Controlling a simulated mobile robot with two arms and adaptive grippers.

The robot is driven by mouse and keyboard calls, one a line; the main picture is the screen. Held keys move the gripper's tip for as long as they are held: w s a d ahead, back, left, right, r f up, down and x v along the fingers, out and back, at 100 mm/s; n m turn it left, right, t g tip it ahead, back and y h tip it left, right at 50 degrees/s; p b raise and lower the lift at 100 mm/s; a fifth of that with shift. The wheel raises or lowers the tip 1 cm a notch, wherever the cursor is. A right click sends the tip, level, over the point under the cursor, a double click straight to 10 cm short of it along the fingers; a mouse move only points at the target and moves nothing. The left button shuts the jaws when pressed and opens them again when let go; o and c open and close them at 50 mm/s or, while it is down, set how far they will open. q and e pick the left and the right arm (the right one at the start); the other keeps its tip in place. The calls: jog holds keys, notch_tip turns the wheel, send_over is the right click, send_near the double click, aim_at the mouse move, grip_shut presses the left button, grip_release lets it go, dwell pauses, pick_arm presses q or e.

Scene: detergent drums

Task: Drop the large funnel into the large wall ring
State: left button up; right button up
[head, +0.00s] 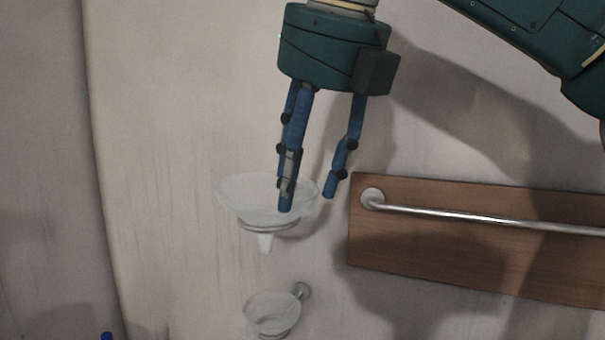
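The large funnel (245,195) is pale and translucent, with its wide mouth up. It sits upright in the large wall ring (262,226), a grey band around its lower cone, and its spout shows below. My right gripper (308,202) comes down from above with its blue fingers apart. One finger overlaps the bowl in the picture and the other is just right of the rim. The fingers do not look closed on the wall of the funnel. A small blue tip (107,336) at the bottom left edge looks like part of my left gripper; the rest is out of frame.
A smaller translucent funnel (270,314) sits lower on the wall at a small grey mount (302,291). To the right, a brown wooden board (450,255) carries a metal rail (480,219). The wall left of the funnels is clear.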

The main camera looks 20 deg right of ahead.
jog(key=v, duration=1.2)
